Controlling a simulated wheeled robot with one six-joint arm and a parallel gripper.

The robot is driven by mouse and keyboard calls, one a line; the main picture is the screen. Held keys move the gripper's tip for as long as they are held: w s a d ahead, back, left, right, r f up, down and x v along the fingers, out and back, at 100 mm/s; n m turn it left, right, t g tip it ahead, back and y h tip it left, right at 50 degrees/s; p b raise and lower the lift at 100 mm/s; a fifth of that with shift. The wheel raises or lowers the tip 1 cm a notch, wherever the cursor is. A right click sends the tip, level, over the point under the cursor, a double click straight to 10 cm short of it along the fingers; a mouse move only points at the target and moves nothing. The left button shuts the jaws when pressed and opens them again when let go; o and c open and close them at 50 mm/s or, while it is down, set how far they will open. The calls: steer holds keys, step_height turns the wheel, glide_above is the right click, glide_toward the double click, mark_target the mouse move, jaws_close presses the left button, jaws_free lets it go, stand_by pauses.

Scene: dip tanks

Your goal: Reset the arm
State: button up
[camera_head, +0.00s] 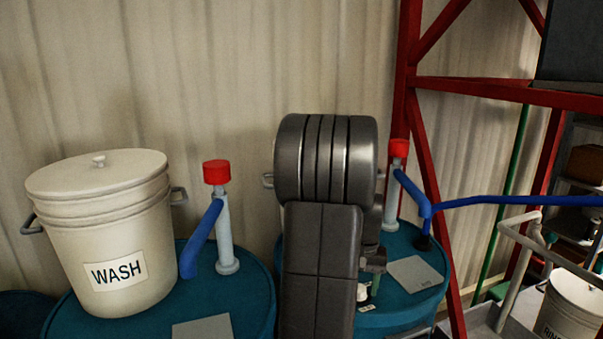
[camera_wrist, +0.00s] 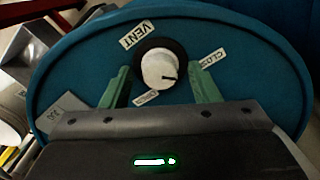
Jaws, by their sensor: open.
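My gripper (camera_wrist: 158,75) has two green fingers, spread open on either side of a white knob (camera_wrist: 157,68) with a dark pointer line. I cannot tell whether the fingers touch the knob. Labels around it read VENT (camera_wrist: 139,34), CLOSE (camera_wrist: 214,59) and what looks like OPEN (camera_wrist: 146,97). The knob sits on the top of a teal drum (camera_wrist: 255,75). In the head view, my arm covers much of this drum (camera_head: 436,262), and the knob (camera_head: 362,292) shows small beside the arm.
A lidded WASH bucket (camera_head: 105,240) stands on another teal drum (camera_head: 255,300) at left. Red-capped posts with blue pipes (camera_head: 216,173) rise from both drums. A red frame (camera_head: 500,90) stands at right, with a pale rail (camera_head: 510,275) and a white bucket (camera_head: 572,310) below.

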steer(key=m, duration=1.1)
steer(key=shift+m+b, duration=0.3)
steer(key=shift+b, duration=0.1)
steer(key=shift+a, duration=0.1)
stand_by(0.3)
